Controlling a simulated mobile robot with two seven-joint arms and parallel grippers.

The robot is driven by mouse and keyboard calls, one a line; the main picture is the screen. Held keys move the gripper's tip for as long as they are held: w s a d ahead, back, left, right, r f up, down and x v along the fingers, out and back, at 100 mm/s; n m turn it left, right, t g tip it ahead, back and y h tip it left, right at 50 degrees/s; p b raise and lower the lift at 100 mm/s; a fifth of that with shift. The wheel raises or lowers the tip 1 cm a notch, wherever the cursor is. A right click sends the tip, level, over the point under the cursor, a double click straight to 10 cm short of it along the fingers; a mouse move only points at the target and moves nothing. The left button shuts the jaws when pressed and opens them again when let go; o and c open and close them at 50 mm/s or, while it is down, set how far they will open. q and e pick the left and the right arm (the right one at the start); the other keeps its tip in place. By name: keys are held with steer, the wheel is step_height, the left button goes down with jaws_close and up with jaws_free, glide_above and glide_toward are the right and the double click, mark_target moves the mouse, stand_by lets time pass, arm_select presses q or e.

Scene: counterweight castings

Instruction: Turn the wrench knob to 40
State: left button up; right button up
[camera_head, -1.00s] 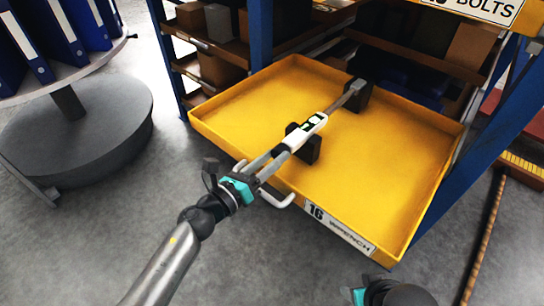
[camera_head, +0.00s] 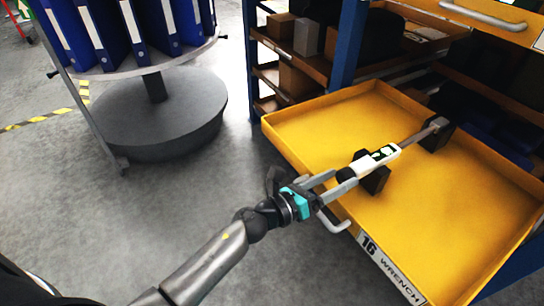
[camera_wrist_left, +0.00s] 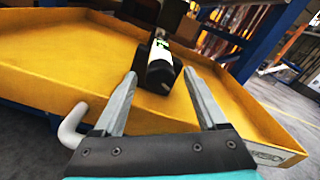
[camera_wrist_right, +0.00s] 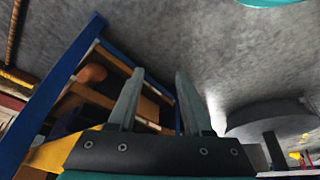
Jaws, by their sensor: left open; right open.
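The torque wrench lies in an open yellow drawer, its white grip with a dark display (camera_head: 378,158) and dark end knob (camera_head: 346,174) toward me. Its shaft rests on black cradles (camera_head: 374,181). In the left wrist view the wrench body (camera_wrist_left: 160,55) and black knob (camera_wrist_left: 160,76) lie just beyond the fingertips. My left gripper (camera_head: 334,182) is open, with its fingers at the knob end; it also shows in the left wrist view (camera_wrist_left: 160,85). I cannot read the setting. My right gripper (camera_wrist_right: 156,85) is open and empty, away from the wrench.
The yellow drawer (camera_head: 440,235) labelled 16 WRENCH has a white handle (camera_head: 333,222) near my left gripper. A blue-framed shelf with boxes (camera_head: 296,80) stands behind. A round grey stand with blue binders (camera_head: 100,35) is at left. Grey floor is clear between.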

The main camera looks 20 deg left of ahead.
arm_select(q)
steer(key=m+b, duration=0.3)
steer(key=m, duration=0.3)
steer(key=shift+f, duration=0.2)
steer(key=shift+s+m+b, duration=0.2)
steer(key=shift+m+b, duration=0.15)
steer(key=shift+m, duration=0.35)
steer(key=v, duration=1.5)
steer(key=a+f+n+y+p, duration=0.6)
steer(key=n+p, duration=0.4)
steer(key=n, duration=0.7)
steer(key=s+a+f+n+g+y+p, duration=0.1)
steer(key=s+f+n+g+y+p, duration=0.2)
steer(key=n, duration=1)
steer(key=shift+s+f+n+g+y+p, duration=0.35)
steer(key=shift+s+f+g+p, duration=0.95)
steer(key=shift+s+f+p, duration=2.05)
